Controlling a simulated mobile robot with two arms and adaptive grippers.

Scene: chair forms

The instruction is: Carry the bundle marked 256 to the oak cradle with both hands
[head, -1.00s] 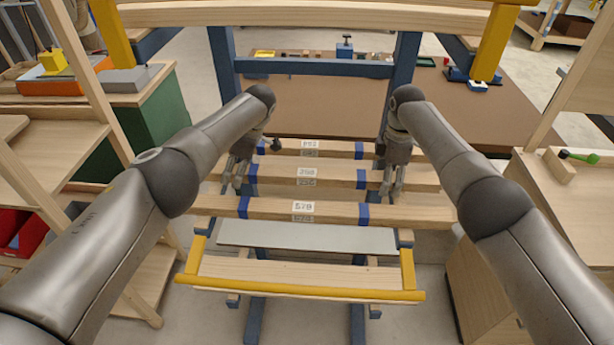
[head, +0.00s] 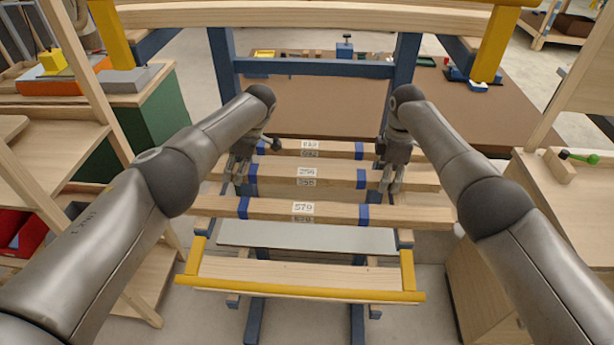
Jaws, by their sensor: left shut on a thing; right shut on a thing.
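Three wooden bundles with blue bands lie across a blue-legged stand, one behind the other. The middle bundle (head: 275,171) carries a label that seems to read 256, though it is small. My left gripper (head: 240,180) is shut on its left part, outside the left blue band. My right gripper (head: 391,185) is shut on its right part, outside the right band. The bundle looks level. The front bundle (head: 270,206) is marked 579. The back bundle (head: 340,149) has a label too small to read. I cannot tell which wooden structure is the oak cradle.
In front of the bundles is a grey plate (head: 300,236) above a wooden shelf with yellow edging (head: 300,290). A thick wooden beam (head: 300,16) spans the top. Wooden shelving (head: 60,150) stands left and a wooden cabinet (head: 560,210) right.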

